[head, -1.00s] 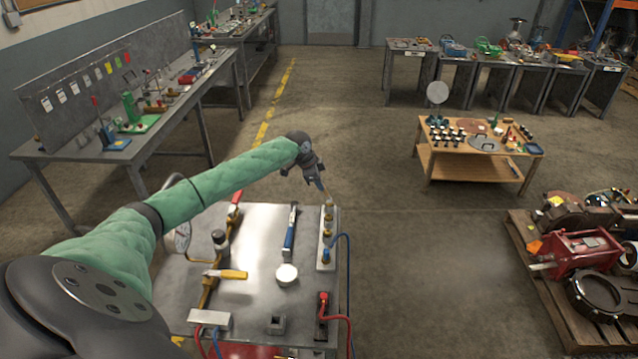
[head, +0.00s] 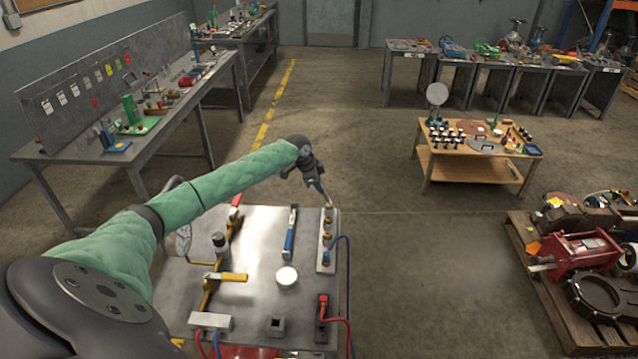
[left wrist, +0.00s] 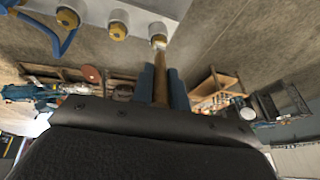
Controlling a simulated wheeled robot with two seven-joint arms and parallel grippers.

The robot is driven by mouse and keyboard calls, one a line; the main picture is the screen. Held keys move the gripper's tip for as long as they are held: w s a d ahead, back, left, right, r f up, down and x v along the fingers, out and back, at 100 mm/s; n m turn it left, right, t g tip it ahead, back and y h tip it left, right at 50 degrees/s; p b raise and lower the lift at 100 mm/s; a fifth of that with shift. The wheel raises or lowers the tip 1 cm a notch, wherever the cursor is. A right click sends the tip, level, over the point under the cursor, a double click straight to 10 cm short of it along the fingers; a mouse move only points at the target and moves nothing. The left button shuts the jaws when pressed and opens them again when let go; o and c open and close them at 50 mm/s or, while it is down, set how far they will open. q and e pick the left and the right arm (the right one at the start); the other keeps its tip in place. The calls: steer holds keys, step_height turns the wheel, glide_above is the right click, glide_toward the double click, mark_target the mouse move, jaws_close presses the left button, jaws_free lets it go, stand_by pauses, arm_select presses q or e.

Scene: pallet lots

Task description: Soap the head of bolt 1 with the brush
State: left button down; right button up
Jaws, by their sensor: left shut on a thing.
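My left gripper (head: 318,184) is above the far end of a grey block (head: 324,263) on the metal table. The brush tip is at the far bolt (head: 328,214) of a row of brass-coloured bolts. In the left wrist view the tip meets or nearly meets the white-collared bolt (left wrist: 158,29); contact is unclear. No number shows, so I cannot tell which is bolt 1. My right gripper is not in view.
On the metal table (head: 255,292) are a white round pot (head: 287,276), a blue-handled tool (head: 290,233), a yellow-handled valve (head: 232,277) and a red fitting with a hose (head: 323,308). A blue hose (head: 347,275) runs from the block.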

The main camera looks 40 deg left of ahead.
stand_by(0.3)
arm_select(q)
steer(key=shift+s+d+p, duration=0.25)
steer(key=shift+s+p, duration=0.05)
steer(key=shift+p, duration=0.1)
steer(key=shift+w+a, duration=0.35)
steer(key=shift+w, duration=0.1)
stand_by(0.5)
steer(key=shift+w+a, duration=0.1)
steer(key=shift+w, duration=0.1)
stand_by(0.3)
steer(key=shift+s+p, duration=0.3)
steer(key=shift+p, duration=0.05)
steer(key=shift+d, duration=0.2)
steer(key=shift+s, duration=0.15)
